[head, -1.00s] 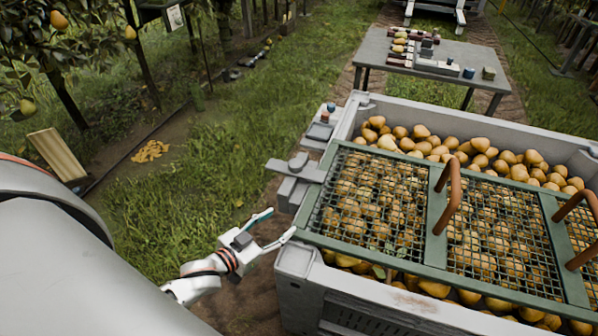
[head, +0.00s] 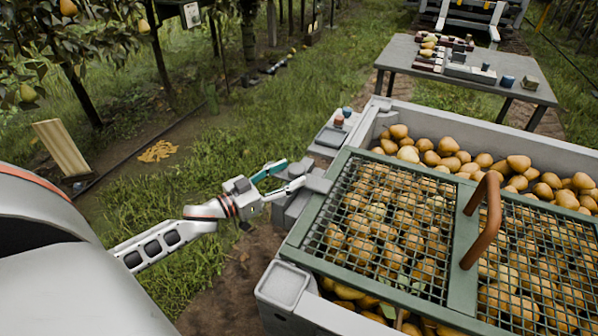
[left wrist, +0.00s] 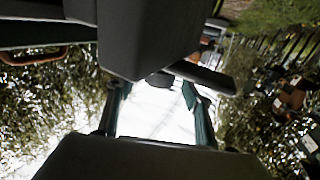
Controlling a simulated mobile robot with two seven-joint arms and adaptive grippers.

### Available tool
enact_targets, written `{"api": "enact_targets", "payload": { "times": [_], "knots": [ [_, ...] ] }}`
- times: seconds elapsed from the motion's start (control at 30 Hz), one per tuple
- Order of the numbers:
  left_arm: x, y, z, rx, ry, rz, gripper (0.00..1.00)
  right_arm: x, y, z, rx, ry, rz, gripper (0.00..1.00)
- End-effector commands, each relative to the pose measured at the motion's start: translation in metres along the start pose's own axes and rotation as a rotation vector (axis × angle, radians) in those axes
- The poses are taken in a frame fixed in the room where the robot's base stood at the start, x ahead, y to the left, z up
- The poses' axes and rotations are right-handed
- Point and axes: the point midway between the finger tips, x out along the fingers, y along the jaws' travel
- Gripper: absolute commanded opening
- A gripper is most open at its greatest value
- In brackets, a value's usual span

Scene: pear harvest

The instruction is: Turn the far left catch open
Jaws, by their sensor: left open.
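The far left catch (head: 318,183) is a grey block with a flat lever on the left side of the crate, beside the green mesh lid (head: 335,193). My left gripper (head: 292,174) is open, with its fingers spread at the outer end of the catch. The gripper hides part of the lever. I cannot tell whether the fingers touch it. In the left wrist view, the open fingers (left wrist: 158,112) show below a dark lever-like bar (left wrist: 203,77), against a very bright background. My right gripper is not in view.
The pale crate (head: 283,285) is full of pears under the lid, which has a brown handle (head: 487,220). A small ledge with bits on it (head: 332,135) sits just beyond the catch. A grey table (head: 400,52) stands behind.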

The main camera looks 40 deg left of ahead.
Motion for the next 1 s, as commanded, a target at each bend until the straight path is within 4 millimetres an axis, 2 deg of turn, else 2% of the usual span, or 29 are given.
{"api": "enact_targets", "payload": {
  "times": [0.1,0.3,0.63,0.67,0.83,0.87,1.0],
  "knots": [
    [0.015,0.0,0.004,0.0,-0.004,0.0,0.51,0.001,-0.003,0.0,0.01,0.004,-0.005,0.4],
    [0.03,0.0,0.002,0.0,-0.002,0.0,0.51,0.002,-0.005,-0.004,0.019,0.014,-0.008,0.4],
    [0.033,0.0,0.001,0.0,-0.002,0.0,0.51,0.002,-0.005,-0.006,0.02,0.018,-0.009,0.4],
    [0.033,0.0,0.001,0.0,-0.002,0.0,0.48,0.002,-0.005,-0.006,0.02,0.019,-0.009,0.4],
    [0.033,0.001,0.001,0.0,-0.002,0.0,0.04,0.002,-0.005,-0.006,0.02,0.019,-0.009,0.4],
    [0.033,0.001,0.001,0.0,-0.002,0.0,0.0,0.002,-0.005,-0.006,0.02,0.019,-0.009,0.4],
    [0.033,0.001,0.001,0.0,-0.002,0.001,0.0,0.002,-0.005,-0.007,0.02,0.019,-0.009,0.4]
  ]
}}
